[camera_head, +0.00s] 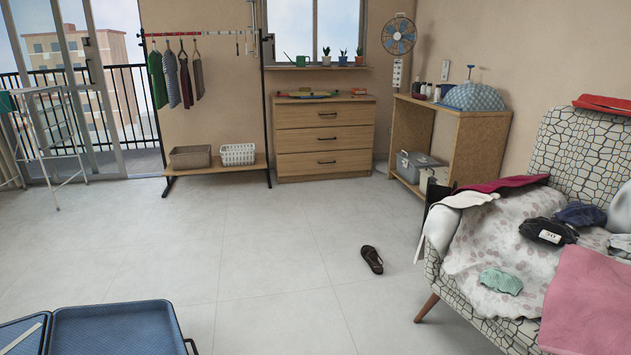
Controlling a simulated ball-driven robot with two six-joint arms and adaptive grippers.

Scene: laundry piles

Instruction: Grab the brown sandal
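The brown sandal (372,260) lies on the grey tiled floor, right of the picture's middle and a little left of the armchair. It looks dark brown and lies apart from everything else. Neither of my grippers shows in the head view.
A patterned armchair (432,262) heaped with clothes stands at the right. An open blue suitcase (115,330) lies at the lower left. A wooden dresser (325,150), a clothes rack (266,110) and a wooden shelf (456,112) stand at the back. The floor around the sandal is clear.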

